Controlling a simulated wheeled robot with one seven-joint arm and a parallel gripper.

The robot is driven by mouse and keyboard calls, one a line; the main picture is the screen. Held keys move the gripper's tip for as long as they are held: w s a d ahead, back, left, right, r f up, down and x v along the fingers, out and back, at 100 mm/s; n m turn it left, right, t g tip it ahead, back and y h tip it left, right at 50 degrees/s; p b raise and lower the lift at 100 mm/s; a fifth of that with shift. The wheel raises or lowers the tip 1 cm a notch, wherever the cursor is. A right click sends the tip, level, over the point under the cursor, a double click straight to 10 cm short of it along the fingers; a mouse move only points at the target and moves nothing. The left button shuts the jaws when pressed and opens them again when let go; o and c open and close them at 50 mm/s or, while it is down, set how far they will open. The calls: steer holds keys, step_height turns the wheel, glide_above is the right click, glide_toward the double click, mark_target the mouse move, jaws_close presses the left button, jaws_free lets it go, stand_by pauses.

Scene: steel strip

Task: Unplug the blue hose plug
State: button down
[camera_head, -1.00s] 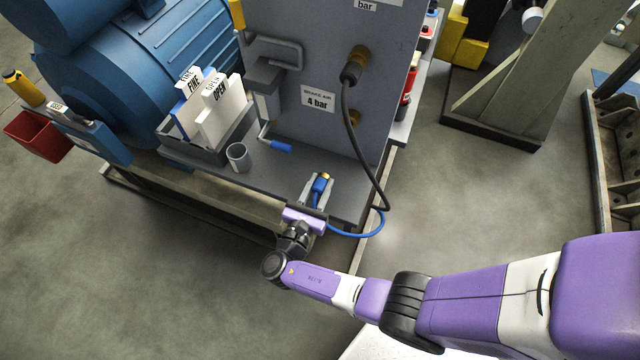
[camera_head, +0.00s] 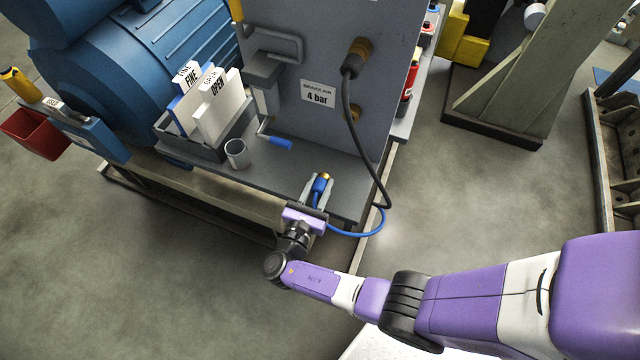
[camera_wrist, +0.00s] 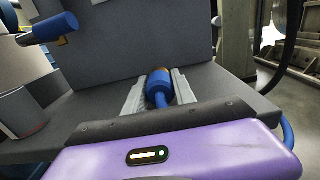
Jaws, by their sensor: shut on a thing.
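The blue hose plug (camera_head: 320,184) sits between the two grey fingers of my gripper (camera_head: 318,186), just above the front part of the grey steel shelf. It has a brass-coloured tip at its far end. In the wrist view the blue plug (camera_wrist: 159,84) lies lengthwise between the fingers of my gripper (camera_wrist: 160,82), and they are shut on it. The blue hose (camera_head: 362,232) runs from the plug under the gripper and curves right to join a black hose. The plug's tip is not in any socket that I can see.
A grey cup (camera_head: 237,153), a blue-handled valve lever (camera_head: 281,143) and a card box (camera_head: 205,150) stand to the left.

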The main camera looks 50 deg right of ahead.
mark_target(317, 196)
steer(key=shift+f+b, duration=0.65)
steer(key=shift+f, duration=0.2)
steer(key=c, duration=0.9)
jaws_free()
steer(key=shift+r, duration=0.1)
steer(key=shift+c, duration=0.2)
steer(key=shift+a, duration=0.1)
steer(key=b+v, duration=0.1)
steer(key=v, duration=0.6)
steer(key=shift+s+a, duration=0.15)
steer(key=shift+a, duration=0.1)
